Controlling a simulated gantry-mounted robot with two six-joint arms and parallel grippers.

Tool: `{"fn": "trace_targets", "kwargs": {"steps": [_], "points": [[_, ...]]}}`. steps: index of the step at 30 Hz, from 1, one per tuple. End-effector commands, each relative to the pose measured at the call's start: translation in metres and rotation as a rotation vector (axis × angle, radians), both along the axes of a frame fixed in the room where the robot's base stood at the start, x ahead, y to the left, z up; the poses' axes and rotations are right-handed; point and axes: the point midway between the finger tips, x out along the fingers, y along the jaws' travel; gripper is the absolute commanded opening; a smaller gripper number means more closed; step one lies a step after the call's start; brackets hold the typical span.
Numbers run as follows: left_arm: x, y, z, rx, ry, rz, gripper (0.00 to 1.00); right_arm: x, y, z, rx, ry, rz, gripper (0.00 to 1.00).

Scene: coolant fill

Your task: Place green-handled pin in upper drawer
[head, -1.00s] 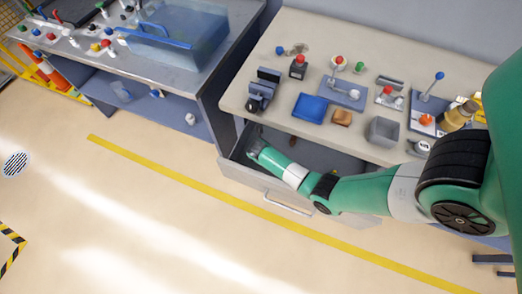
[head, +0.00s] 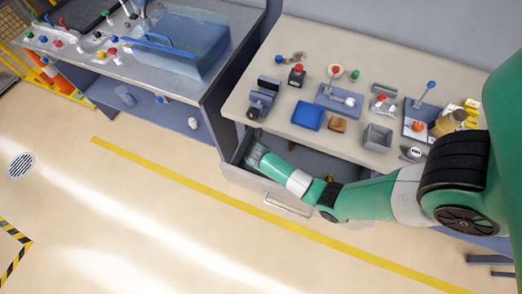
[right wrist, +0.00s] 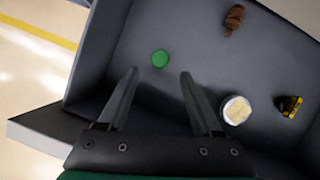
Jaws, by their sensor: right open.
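A round green piece (right wrist: 160,59), apparently the pin's handle seen end-on, is inside the open grey drawer (right wrist: 110,35) in the right wrist view. No shaft shows. My right gripper (right wrist: 160,73) is open and empty, with its two fingers apart and pointing toward the green piece, which appears just beyond the tips and between them. In the head view my right arm reaches from the right to the left end of the open drawer (head: 285,205) below the workbench top; the fingertips are hard to make out there. My left gripper is not in view.
The drawer also holds a brown item (right wrist: 234,19), a white-topped round container (right wrist: 236,110) and a yellow-and-black item (right wrist: 290,106). The workbench (head: 300,35) carries a blue tray (head: 308,115), a grey bin (head: 377,137) and several fixtures. A second bench stands left.

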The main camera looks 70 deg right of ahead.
Motion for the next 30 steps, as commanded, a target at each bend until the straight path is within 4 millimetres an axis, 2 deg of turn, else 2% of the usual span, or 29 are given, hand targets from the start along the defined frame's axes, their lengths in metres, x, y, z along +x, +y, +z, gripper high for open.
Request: {"fn": "trace_targets", "kwargs": {"steps": [1,7,26,29,30], "points": [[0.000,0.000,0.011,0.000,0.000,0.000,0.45,-0.001,0.005,0.015,0.000,0.000,0.002,0.66],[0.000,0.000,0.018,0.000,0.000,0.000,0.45,-0.003,0.014,0.035,0.000,0.000,0.000,0.66],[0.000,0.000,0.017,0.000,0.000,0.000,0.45,-0.003,0.016,0.035,0.000,0.000,0.003,0.66],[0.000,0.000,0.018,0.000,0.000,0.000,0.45,0.014,0.020,0.045,-0.006,-0.027,0.026,0.66],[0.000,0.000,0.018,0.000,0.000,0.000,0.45,0.028,0.022,0.055,-0.012,-0.053,0.039,0.66]]}}
